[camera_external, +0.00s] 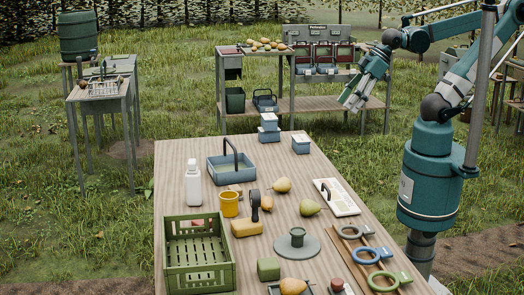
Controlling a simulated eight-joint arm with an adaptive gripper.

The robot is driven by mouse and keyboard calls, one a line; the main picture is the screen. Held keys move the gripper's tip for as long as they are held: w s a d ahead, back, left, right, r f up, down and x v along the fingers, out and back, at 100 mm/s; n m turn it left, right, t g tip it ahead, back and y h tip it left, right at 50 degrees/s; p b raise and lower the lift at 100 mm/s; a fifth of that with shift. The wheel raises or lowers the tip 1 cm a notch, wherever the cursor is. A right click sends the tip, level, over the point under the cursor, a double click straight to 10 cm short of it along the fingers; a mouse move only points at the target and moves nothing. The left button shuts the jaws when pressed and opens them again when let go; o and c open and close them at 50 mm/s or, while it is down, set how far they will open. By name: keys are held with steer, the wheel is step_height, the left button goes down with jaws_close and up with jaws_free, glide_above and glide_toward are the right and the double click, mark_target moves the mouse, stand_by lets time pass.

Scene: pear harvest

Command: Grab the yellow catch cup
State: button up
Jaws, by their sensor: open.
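The yellow catch cup (230,205) stands upright on the wooden table, left of the middle, behind the green crate (230,276). Its side toward the black-handled tool is partly close to that tool, and I cannot tell whether they touch. My gripper (350,103) is open and empty. It hangs in the air past the table's far right side, well away from the cup and higher than it.
Near the cup are a white bottle (193,184), a blue-grey basket (232,168), a black-handled tool (255,206) and a yellow block (246,228). Pears (309,208) lie to the right. A white board (336,198) and ringed tools (366,256) line the right side.

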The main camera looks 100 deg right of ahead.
steer(key=w, duration=0.2)
steer(key=n+g, duration=0.7)
steer(key=n, duration=1)
glide_above(229, 204)
steer(key=d, duration=0.3)
step_height(229, 204, down, 24)
steer(key=shift+s+f, duration=0.2)
steer(key=shift+d, duration=0.1)
steer(key=shift+f, duration=1.25)
